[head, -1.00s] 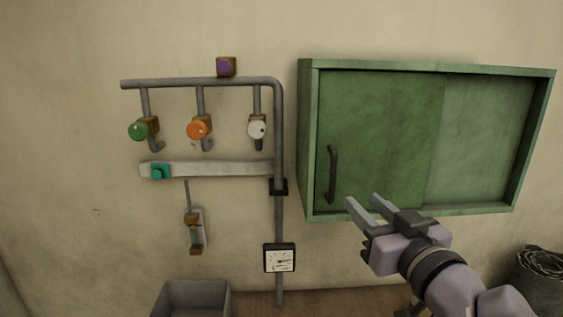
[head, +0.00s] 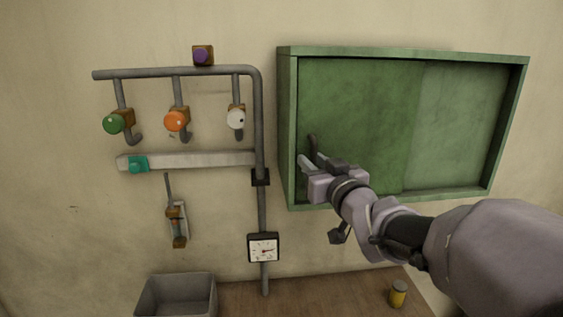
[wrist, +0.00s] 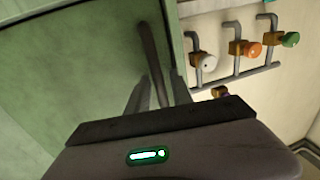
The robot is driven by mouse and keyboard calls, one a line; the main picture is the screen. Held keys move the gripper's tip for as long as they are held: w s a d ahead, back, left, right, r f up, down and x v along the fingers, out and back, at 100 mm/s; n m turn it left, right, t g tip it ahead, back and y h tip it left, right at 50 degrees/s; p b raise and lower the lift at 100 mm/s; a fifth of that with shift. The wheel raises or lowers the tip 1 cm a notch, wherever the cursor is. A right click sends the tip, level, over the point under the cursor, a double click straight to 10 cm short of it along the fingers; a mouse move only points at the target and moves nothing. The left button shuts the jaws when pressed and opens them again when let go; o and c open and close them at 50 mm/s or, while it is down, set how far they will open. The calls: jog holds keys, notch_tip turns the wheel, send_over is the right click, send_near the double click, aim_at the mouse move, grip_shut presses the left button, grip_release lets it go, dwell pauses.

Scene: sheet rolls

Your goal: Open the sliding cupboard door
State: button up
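The green cupboard (head: 283,130) hangs on the wall. Its sliding door (head: 360,100) covers the left part of the front, with a lighter green panel (head: 450,120) to its right. A dark vertical bar handle (head: 312,143) is near the door's left edge, its lower part hidden by my gripper. My gripper (head: 310,161) is in front of the handle. In the wrist view the handle (wrist: 150,50) runs down between the two parted fingers (wrist: 158,95). The fingers are open; I cannot tell whether either touches the handle.
Left of the cupboard are grey pipes (head: 258,110) with green (head: 112,123), orange (head: 176,121) and white (head: 236,119) knobs, and a gauge (head: 263,248). Below are a grey bin (head: 177,292) and a yellow can (head: 398,293) on a wooden surface (head: 320,295).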

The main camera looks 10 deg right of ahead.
grip_shut()
dwell(1.2)
